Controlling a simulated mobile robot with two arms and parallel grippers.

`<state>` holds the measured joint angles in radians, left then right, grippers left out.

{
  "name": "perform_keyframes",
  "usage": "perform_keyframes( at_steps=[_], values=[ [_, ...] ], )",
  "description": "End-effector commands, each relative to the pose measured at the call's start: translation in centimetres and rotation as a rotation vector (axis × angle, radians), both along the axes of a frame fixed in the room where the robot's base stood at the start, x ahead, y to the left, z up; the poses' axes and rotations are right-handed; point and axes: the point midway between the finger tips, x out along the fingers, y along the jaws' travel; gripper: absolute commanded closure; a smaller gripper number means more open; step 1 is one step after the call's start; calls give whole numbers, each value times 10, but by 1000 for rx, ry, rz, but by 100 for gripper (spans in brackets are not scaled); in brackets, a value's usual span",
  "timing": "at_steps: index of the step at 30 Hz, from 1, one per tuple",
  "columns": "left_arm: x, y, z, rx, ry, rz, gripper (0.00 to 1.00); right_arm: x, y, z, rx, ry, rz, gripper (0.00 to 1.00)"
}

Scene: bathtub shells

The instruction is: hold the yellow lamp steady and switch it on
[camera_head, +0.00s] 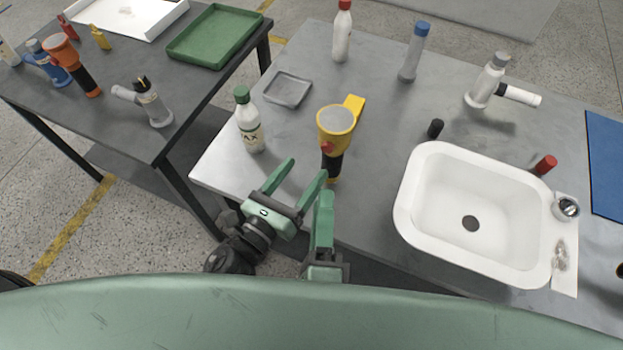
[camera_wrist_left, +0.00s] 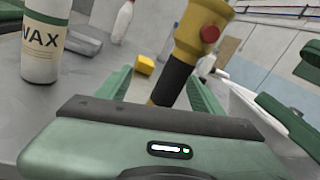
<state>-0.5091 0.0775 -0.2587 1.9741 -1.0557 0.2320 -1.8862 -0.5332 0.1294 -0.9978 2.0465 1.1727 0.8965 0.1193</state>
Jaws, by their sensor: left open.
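The yellow lamp (camera_head: 337,120) appears to stand upright near the table's front edge. Its pale round face is on top, with a red button (camera_head: 327,147) on its side and a black handle (camera_head: 331,166) below. My left gripper (camera_head: 307,171) is open just in front of the handle. In the left wrist view, the black handle (camera_wrist_left: 172,82) shows between its two fingers, with the red button (camera_wrist_left: 209,34) above; no grip shows. My right gripper (camera_head: 322,195) is close on the right, below the lamp in the head view. Its fingers are seen nearly edge-on, so its opening is unclear.
A green-capped WAX bottle (camera_head: 250,125) stands left of the lamp. A small yellow block (camera_head: 356,103) lies just behind it, and a grey tray (camera_head: 288,90) is behind left. A white basin (camera_head: 422,165) stands right. A side table (camera_head: 120,105) holds other tools.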

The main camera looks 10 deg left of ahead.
Motion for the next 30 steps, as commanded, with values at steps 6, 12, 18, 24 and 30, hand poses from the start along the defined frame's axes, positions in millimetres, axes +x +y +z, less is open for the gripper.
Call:
perform_keyframes(
  at_steps=[6, 12, 18, 24, 30],
  values=[
    [-10, -22, -3, 228, -99, -41, 33, 0, 0, 0, 0, 0, 0, 64],
    [7, -34, -2, 251, -115, -46, 33, 0, 0, 0, 0, 0, 0, 64],
    [35, -49, -2, 249, -112, -45, 33, 0, 0, 0, 0, 0, 0, 64],
    [52, -59, -2, 246, -111, -45, 33, 0, 0, 0, 0, 0, 0, 64],
    [57, -62, -3, 247, -108, -43, 33, 0, 0, 0, 0, 0, 0, 64]
  ],
)
